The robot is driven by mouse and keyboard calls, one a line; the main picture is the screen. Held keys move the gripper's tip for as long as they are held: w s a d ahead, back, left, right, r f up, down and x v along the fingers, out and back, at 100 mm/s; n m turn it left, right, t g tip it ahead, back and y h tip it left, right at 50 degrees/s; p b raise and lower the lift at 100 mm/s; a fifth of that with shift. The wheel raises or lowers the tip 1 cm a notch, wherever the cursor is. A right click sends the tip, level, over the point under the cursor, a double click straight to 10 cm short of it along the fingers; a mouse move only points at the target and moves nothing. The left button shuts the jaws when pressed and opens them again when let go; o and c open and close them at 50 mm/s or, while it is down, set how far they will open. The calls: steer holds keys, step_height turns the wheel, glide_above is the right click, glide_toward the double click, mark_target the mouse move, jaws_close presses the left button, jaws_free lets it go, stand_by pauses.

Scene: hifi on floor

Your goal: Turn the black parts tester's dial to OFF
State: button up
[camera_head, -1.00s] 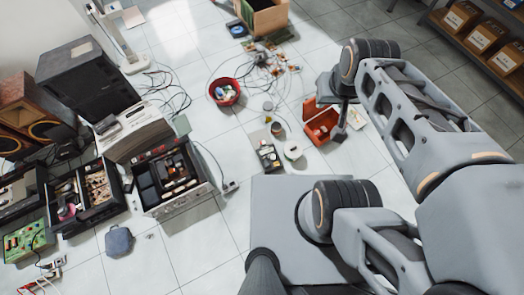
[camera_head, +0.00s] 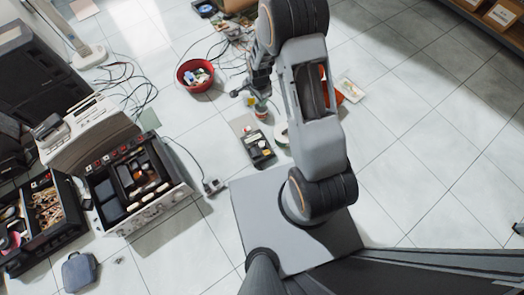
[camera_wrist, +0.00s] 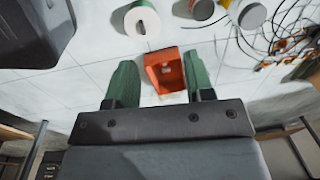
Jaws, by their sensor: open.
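The black parts tester (camera_head: 257,148) lies on the tiled floor in the head view, just left of my arm. It is a small dark box with a yellowish patch; its dial is too small to read. I cannot make the tester out in the wrist view. My gripper (camera_wrist: 160,60) is open and empty, its two green fingers apart over the floor. Beyond the fingers lies an open orange-red box (camera_wrist: 164,74). In the head view my gripper is mostly hidden by my arm, above and beyond the tester.
A white tape roll (camera_wrist: 142,20) lies close to the tester. A grey can (camera_wrist: 248,14) and loose cables (camera_wrist: 285,42) are nearby. A red bowl (camera_head: 195,76) of small parts and an open equipment case (camera_head: 140,185) stand left.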

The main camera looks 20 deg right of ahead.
mark_target(261, 143)
steer(key=f+m+b, duration=0.1)
steer(key=f+b, duration=0.3)
steer(key=f, duration=0.9)
steer(key=s+f+m+b, duration=0.1)
steer(key=f+b, duration=0.3)
steer(key=f, duration=0.8)
steer(key=s+f+m+g+b, duration=0.1)
steer(key=f+b, duration=0.4)
steer(key=f, duration=0.8)
steer(key=shift+s+d+f+m, duration=0.1)
steer(key=shift+s+f+m, duration=0.15)
steer(key=shift+m, duration=0.65)
steer(key=shift+c, duration=0.2)
